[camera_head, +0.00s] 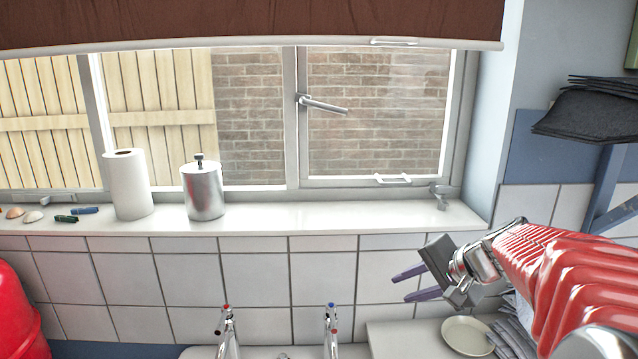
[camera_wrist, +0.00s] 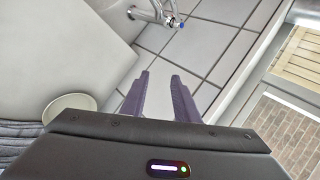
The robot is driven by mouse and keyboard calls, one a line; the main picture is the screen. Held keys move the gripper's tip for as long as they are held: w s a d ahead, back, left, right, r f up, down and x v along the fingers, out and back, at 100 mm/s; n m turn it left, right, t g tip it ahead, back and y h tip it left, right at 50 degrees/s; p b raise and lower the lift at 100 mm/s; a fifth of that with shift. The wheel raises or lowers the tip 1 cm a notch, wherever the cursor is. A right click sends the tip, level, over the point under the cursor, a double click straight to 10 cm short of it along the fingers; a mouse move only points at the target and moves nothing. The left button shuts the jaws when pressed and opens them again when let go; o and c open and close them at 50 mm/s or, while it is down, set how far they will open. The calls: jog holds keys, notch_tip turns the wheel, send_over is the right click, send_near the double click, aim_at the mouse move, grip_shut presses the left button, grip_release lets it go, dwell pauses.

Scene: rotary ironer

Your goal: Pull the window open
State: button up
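The window (camera_head: 374,112) is the right-hand pane in the head view, in a pale frame with a brick wall behind it. Its lever handle (camera_head: 323,105) is on the left side of the pane and points right, slightly down. A small white pull handle (camera_head: 393,178) is on the bottom rail. My gripper (camera_head: 413,284) is below the sill, in front of the tiles, to the lower right of the window and apart from it. In the wrist view its two purple fingers (camera_wrist: 160,92) stand apart with nothing between them. The window appears at the wrist view's right edge.
The sill (camera_head: 330,216) holds a paper roll (camera_head: 128,184), a metal canister (camera_head: 203,190) and small items at left. Two taps (camera_head: 330,325) and a plate (camera_head: 467,335) are below. A rolled blind (camera_head: 250,22) hangs above. Dark folded cloths (camera_head: 590,115) are at right.

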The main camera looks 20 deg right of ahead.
jog(key=w+d+r+m+t, duration=0.3)
jog(key=w+d+r+t, duration=0.1)
jog(key=w+d+r, duration=0.4)
jog(key=m+t, duration=0.1)
jog(key=t, duration=0.2)
send_near(397, 185)
jog(key=s, duration=0.3)
jog(key=shift+s+d+r, duration=0.1)
jog(key=shift+d+r, duration=0.15)
jog(key=shift+r, duration=0.1)
jog(key=x, duration=1.4)
jog(key=shift+d, duration=0.25)
jog(key=shift+s, duration=0.1)
jog(key=shift+c, duration=0.5)
jog(key=shift+f+h, duration=0.1)
jog(key=shift+h, duration=0.2)
grip_shut()
